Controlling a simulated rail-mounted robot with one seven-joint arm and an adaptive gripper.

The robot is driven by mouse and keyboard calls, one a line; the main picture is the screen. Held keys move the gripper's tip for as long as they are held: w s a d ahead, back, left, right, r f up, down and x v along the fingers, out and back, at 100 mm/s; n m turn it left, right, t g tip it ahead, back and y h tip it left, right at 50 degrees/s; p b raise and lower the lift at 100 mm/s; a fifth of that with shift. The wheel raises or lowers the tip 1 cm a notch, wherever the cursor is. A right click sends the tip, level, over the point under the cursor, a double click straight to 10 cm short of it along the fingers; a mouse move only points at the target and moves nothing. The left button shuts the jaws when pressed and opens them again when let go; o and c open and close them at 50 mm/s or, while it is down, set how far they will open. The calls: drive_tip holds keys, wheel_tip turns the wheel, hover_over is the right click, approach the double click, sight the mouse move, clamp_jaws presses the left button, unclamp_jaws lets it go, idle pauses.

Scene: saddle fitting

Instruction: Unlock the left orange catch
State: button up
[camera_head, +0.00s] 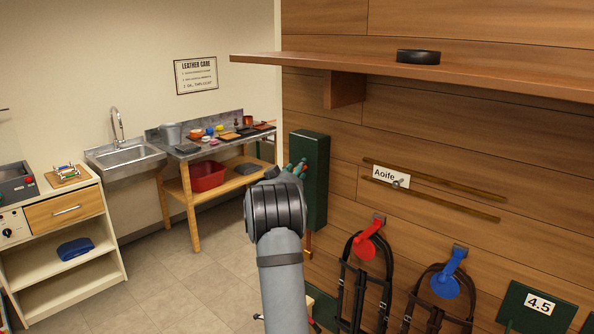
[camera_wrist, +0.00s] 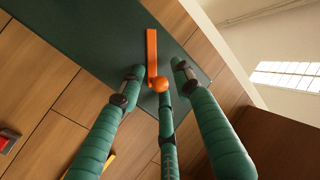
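An orange catch (camera_wrist: 152,50) lies on a dark green panel (camera_wrist: 85,30) in the wrist view. It is a long flat bar with a round orange knob (camera_wrist: 159,85) at its lower end. My gripper (camera_wrist: 160,80) has three green fingers, spread apart around the knob. I cannot tell whether any finger touches it. In the head view my gripper (camera_head: 297,168) is at the dark green wall box (camera_head: 316,200), and the catch cannot be made out there. Only one orange catch shows, so I cannot tell from the frames whether it is the left one.
Straps hang from red (camera_head: 364,248) and blue (camera_head: 446,287) hooks on the plank wall. A sink (camera_head: 126,155) and a workbench (camera_head: 212,151) stand back left. The tiled floor (camera_head: 185,285) is open.

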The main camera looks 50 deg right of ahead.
drive_tip(key=shift+w, duration=0.1)
drive_tip(key=shift+c, duration=1)
clamp_jaws()
